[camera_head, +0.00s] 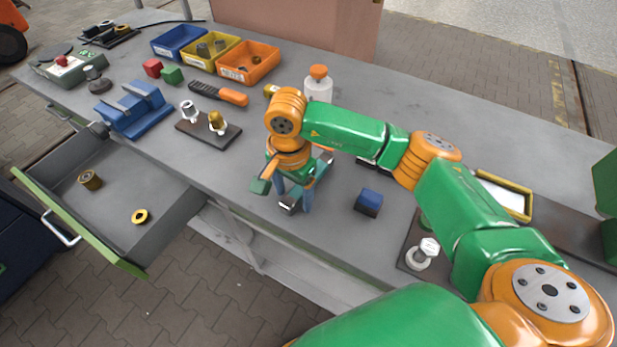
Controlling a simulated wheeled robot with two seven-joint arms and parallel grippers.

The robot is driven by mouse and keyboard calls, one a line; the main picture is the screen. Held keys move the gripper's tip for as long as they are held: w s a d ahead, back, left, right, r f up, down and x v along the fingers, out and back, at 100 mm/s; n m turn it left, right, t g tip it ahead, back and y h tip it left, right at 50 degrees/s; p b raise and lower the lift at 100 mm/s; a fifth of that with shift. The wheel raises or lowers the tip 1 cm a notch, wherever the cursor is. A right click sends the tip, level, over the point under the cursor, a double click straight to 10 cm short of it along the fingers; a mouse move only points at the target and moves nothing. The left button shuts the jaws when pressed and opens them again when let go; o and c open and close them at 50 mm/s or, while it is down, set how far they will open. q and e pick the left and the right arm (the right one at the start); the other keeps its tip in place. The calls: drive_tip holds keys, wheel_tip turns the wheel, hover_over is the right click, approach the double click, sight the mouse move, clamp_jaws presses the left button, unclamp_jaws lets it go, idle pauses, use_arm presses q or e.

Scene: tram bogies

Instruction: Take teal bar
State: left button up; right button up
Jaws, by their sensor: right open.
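My right gripper (294,197) points down at the bench in the middle of the view, with its two blue fingers apart. A bar with a teal part (322,167) lies on the bench under the gripper, running from near the fingertips toward the back right. The gripper and wrist hide its middle. The fingers stand on either side of its near end; I cannot tell whether they touch it. My left gripper is not in view.
A blue block (369,202) stands right of the gripper. A dark plate with fittings (209,130), a blue fixture (134,109) and an orange-handled tool (218,93) lie left. A white bottle (318,84) and bins stand behind. An open drawer (110,205) juts out front left.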

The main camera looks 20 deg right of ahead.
clamp_jaws()
